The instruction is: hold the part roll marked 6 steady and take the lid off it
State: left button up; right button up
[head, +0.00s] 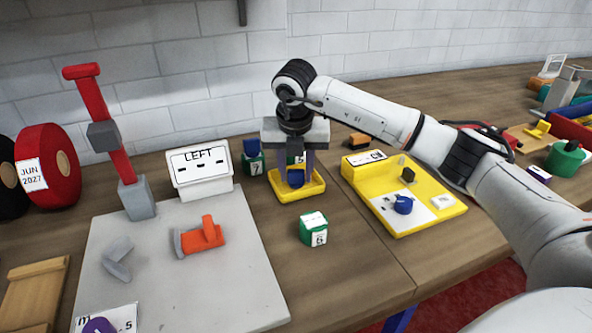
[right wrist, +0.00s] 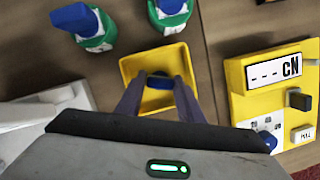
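The part roll marked 6 (head: 313,230) is a green block with a white label and a pale top. It stands alone on the wooden table, and no blue lid shows on it. A blue lid (head: 296,178) lies in the small yellow tray (head: 283,193); it also shows in the right wrist view (right wrist: 159,80). My right gripper (head: 296,174) points down over the tray, behind the roll. Its fingers stand apart on either side of the blue lid, and a small gap seems to show in the right wrist view (right wrist: 160,78). My left gripper is out of view.
A green roll marked 7 (head: 253,162) with a blue lid stands behind the tray; another is partly hidden by my gripper. A yellow panel (head: 400,222) with a blue knob is at right. A grey board (head: 190,278) with an orange tool is at left.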

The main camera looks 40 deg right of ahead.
jog(key=shift+o, duration=1.3)
jog(key=shift+r, duration=0.25)
jog(key=v, duration=1.2)
